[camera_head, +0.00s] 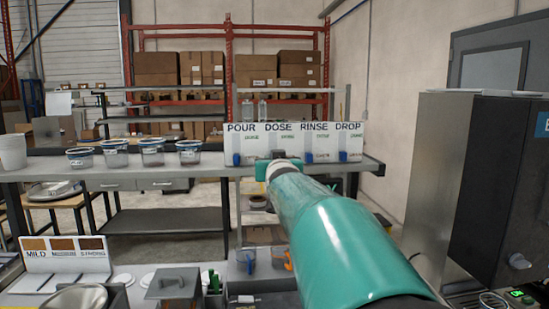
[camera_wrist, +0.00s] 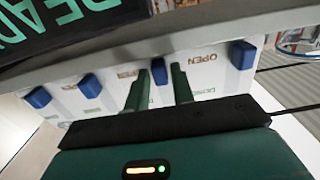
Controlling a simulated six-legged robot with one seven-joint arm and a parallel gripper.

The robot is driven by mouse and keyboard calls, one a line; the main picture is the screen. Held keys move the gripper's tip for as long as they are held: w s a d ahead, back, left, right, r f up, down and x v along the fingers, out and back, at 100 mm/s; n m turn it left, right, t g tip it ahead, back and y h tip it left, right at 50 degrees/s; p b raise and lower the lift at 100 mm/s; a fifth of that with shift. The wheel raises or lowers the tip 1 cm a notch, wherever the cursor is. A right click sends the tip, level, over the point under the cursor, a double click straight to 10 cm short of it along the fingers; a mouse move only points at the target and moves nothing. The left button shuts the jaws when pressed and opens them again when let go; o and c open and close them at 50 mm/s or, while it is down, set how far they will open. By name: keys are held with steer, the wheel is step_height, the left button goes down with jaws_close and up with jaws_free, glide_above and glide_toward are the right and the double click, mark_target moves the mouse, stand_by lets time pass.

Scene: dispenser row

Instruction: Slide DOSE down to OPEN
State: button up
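A white panel (camera_head: 293,130) on the counter is labelled POUR, DOSE, RINSE and DROP. Blue sliders show under POUR (camera_head: 236,158), RINSE (camera_head: 309,157) and DROP (camera_head: 343,156); my arm and gripper hide the one under DOSE in the head view. The wrist view shows the panel turned over, with the DOSE slider (camera_wrist: 157,66) third from the left. My gripper (camera_wrist: 160,76) is open, with one dark green finger on each side of that slider. Whether either finger touches it I cannot tell.
Several cups with blue rims (camera_head: 152,151) stand on the counter (camera_head: 130,178) left of the panel. A dark machine (camera_head: 500,190) stands close on the right.

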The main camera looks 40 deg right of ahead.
steer(key=shift+o, duration=1)
steer(key=shift+r, duration=0.1)
steer(key=shift+s, duration=0.1)
steer(key=v, duration=1.3)
steer(key=shift+s+a, duration=0.2)
steer(key=shift+a, duration=0.1)
